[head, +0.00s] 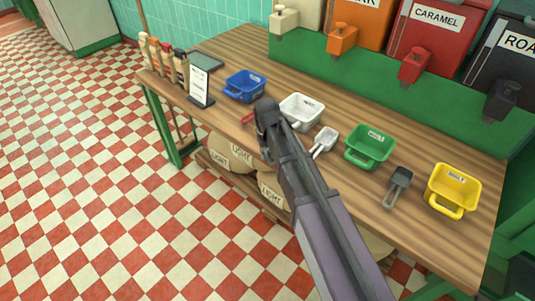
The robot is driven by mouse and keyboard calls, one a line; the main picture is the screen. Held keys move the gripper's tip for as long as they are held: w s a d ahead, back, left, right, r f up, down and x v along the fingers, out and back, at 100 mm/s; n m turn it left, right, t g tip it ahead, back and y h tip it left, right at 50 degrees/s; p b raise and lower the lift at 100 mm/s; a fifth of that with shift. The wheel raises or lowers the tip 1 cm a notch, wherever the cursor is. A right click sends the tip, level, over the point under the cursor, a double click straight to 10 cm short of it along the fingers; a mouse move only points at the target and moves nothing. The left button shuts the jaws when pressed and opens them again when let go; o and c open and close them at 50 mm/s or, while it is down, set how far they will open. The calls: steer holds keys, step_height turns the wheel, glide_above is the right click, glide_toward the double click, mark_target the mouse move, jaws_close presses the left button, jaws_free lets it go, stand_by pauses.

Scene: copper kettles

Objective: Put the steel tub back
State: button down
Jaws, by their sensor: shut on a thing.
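The steel tub (303,107), pale grey with a small label, is in the middle of the wooden table, between the blue tub (244,87) and the green tub (370,147). My gripper (270,116) is at its near left side, shut on the tub where its handle would be. The arm hides the handle and the fingertips. The tub looks upright. I cannot tell whether it rests on the table or is slightly above it.
A pale scoop (323,142), a dark scoop (398,186) and a yellow tub (453,190) lie to the right. A red handle (248,118) shows left of my gripper. Dispensers, including the red caramel one (425,45), line the back. Bottles and a card stand at the left end.

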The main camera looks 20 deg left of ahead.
step_height(320, 180, up, 2)
steer(key=shift+p, duration=0.7)
steer(key=s+d+r+p, duration=0.1)
steer(key=s+d, duration=0.7)
steer(key=s, duration=0.5)
steer(key=shift+s+d+r+p, duration=0.3)
steer(key=shift+r+p, duration=0.05)
step_height(320, 180, up, 6)
steer(key=p, duration=0.6)
steer(key=shift+w+d, duration=0.1)
